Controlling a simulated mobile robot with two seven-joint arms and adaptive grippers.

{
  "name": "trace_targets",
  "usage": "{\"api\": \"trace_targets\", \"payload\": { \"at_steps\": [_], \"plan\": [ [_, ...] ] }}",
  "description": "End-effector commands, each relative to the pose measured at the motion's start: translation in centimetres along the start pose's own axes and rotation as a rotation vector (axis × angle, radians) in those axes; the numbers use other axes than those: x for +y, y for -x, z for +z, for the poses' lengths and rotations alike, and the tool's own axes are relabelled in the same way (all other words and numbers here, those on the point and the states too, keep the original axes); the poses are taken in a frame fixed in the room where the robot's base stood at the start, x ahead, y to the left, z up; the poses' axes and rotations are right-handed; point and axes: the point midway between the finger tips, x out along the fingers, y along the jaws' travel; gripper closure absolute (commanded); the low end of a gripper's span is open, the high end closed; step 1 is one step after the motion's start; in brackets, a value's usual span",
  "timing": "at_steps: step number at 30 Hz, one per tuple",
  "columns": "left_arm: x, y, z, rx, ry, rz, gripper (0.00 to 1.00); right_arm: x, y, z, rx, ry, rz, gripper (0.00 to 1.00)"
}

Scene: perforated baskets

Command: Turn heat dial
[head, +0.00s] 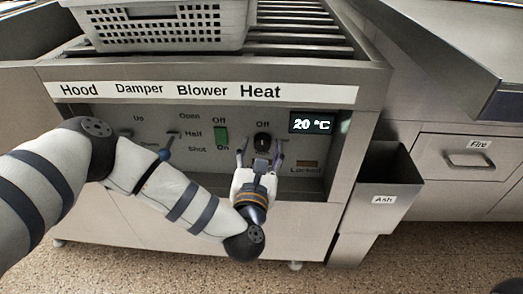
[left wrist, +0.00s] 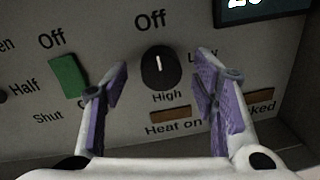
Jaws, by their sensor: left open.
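The heat dial (head: 262,141) is a small round black knob on the grey control panel, below the Heat label. In the left wrist view the dial (left wrist: 161,67) has a white mark pointing up towards "Off", with "High" printed below it. My left gripper (head: 262,150) is in front of the panel with its fingers either side of the dial. In the left wrist view the open gripper (left wrist: 162,88) has purple pads left and right of the dial, with gaps between pads and knob. The display (head: 311,122) reads 20 °C. My right gripper is not in view.
A green blower switch (head: 221,137) is left of the dial, with the damper lever (head: 170,140) further left. A grey perforated basket (head: 165,27) sits on the slatted top. An Ash bin (head: 383,190) juts out at the right, beside a Fire drawer (head: 470,158).

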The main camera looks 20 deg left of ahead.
Motion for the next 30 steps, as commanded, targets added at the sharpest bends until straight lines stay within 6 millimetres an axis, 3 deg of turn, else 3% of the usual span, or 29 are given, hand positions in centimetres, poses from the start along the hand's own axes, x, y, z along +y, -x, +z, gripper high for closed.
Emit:
{"api": "trace_targets", "payload": {
  "at_steps": [9,15,16,30],
  "plan": [
    [-0.04,-0.51,0.05,0.000,0.000,-0.002,0.47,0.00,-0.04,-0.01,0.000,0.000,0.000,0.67],
    [-0.04,-0.49,0.03,0.000,0.000,-0.002,0.92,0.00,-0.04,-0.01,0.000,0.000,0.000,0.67],
    [-0.04,-0.49,0.03,0.000,0.000,-0.002,0.95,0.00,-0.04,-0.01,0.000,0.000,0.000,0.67],
    [-0.04,-0.50,0.27,0.005,-0.110,-0.002,0.95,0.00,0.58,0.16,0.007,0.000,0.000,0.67]
  ]
}}
